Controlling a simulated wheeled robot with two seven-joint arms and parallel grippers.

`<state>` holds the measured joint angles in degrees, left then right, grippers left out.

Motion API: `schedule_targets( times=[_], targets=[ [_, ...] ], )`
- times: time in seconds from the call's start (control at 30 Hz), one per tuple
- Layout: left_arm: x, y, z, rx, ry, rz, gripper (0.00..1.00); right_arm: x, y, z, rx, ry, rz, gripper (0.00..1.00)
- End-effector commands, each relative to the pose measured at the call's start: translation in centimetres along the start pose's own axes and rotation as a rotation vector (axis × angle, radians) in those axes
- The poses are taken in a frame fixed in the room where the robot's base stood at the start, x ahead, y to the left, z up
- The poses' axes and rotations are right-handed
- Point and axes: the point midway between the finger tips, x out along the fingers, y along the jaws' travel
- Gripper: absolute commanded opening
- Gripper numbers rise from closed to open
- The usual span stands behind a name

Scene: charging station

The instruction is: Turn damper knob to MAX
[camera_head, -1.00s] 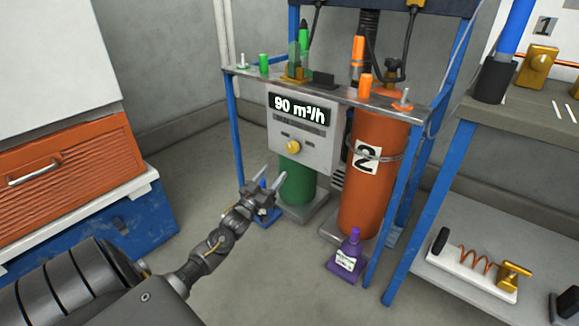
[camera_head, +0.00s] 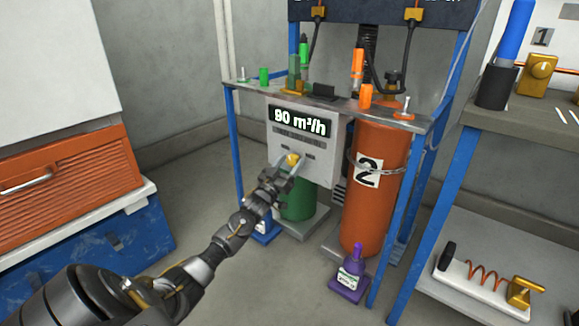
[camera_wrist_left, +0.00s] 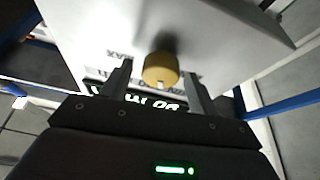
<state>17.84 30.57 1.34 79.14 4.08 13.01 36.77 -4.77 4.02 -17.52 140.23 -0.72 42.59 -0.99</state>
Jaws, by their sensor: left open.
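The yellow damper knob (camera_head: 293,160) sits on the front of a light grey control box (camera_head: 325,165) whose display (camera_head: 300,121) reads 90 m³/h. In the left wrist view the knob (camera_wrist_left: 161,69) lies between and just beyond the two fingers of my left gripper (camera_wrist_left: 158,82), and the panel lettering is upside down and partly hidden. In the head view my left gripper (camera_head: 291,162) is open, with one finger on each side of the knob. I cannot tell whether the fingers touch it. My right gripper is not in view.
The box hangs under a blue-legged metal bench (camera_head: 228,84). Below stand a green cylinder (camera_head: 299,205) and an orange cylinder (camera_head: 376,215) marked 2. A shelf unit (camera_head: 455,160) stands right, an orange drawer (camera_head: 65,165) left.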

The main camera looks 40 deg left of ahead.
Motion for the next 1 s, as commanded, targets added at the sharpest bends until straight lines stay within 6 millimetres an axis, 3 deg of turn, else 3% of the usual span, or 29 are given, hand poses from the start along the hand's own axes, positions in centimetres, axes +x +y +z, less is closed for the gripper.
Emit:
schedule_targets(
  times=[0.3,0.63,1.0],
  targets=[
    [0.28,0.02,-0.03,0.000,0.000,0.000,0.60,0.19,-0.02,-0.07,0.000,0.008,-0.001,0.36],
    [0.24,0.00,-0.02,0.000,0.000,0.000,0.17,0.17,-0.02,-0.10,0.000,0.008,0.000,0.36],
    [0.25,-0.05,-0.04,0.058,-0.001,0.024,0.16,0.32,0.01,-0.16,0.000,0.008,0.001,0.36]
  ],
)
